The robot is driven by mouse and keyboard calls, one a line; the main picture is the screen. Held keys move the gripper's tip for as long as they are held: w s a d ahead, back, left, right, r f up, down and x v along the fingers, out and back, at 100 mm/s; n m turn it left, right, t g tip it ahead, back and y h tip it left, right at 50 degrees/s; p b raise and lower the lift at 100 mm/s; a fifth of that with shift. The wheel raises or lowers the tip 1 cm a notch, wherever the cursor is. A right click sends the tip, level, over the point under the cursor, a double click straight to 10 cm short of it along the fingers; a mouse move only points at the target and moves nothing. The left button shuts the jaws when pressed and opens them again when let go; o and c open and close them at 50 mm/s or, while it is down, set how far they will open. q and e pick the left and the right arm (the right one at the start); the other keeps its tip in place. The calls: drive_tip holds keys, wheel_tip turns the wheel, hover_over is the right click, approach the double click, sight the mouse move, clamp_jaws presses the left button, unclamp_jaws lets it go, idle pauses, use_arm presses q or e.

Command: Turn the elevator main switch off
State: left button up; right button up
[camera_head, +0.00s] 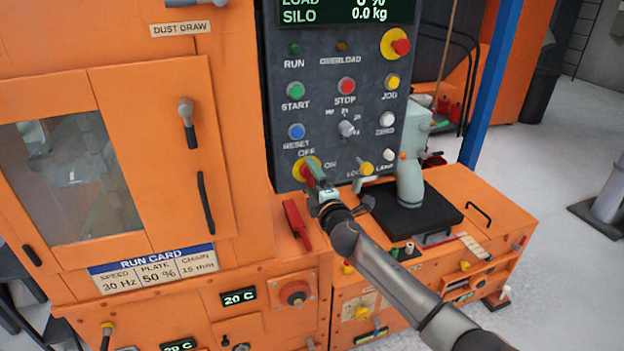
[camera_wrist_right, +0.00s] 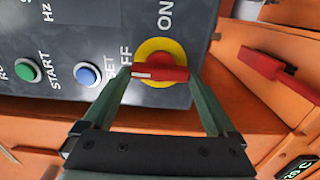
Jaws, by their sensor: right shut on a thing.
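The main switch is a red handle (camera_wrist_right: 160,74) on a round yellow plate (camera_wrist_right: 154,50), low on the dark control panel; it also shows in the head view (camera_head: 312,171). The labels OFF and ON stand beside it. In the right wrist view the handle's white-marked end points to the OFF side. My right gripper (camera_head: 320,184) is at the switch, its fingers (camera_wrist_right: 162,78) at the two ends of the handle and shut on it. In the head view the gripper partly hides the handle and plate. My left gripper is not in view.
The panel (camera_head: 330,120) also carries START, STOP, RESET, JOG and ZERO buttons, a selector knob (camera_head: 347,129) and a yellow LOCAL switch (camera_head: 365,168) close right of my gripper. A red lever (camera_head: 297,223) stands just below left. Orange cabinets surround the panel; grey floor lies right.

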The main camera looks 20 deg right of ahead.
idle(0.4)
drive_tip(key=o, duration=1)
drive_tip(key=shift+s, duration=0.1)
drive_tip(key=s, duration=1.2)
drive_tip(key=shift+s+d, duration=0.15)
drive_tip(key=shift+d, duration=0.1)
drive_tip(key=shift+f, duration=0.1)
drive_tip(key=s+a+f+m+g+y, duration=0.1)
drive_tip(key=s+a+f+m+g, duration=0.3)
drive_tip(key=s+f+m, duration=1.2)
drive_tip(key=s+f+g, duration=0.4)
drive_tip(key=s+f, duration=0.9)
drive_tip(key=s, duration=0.1)
drive_tip(key=shift+f+g+y, duration=0.15)
drive_tip(key=shift+g+y, duration=0.25)
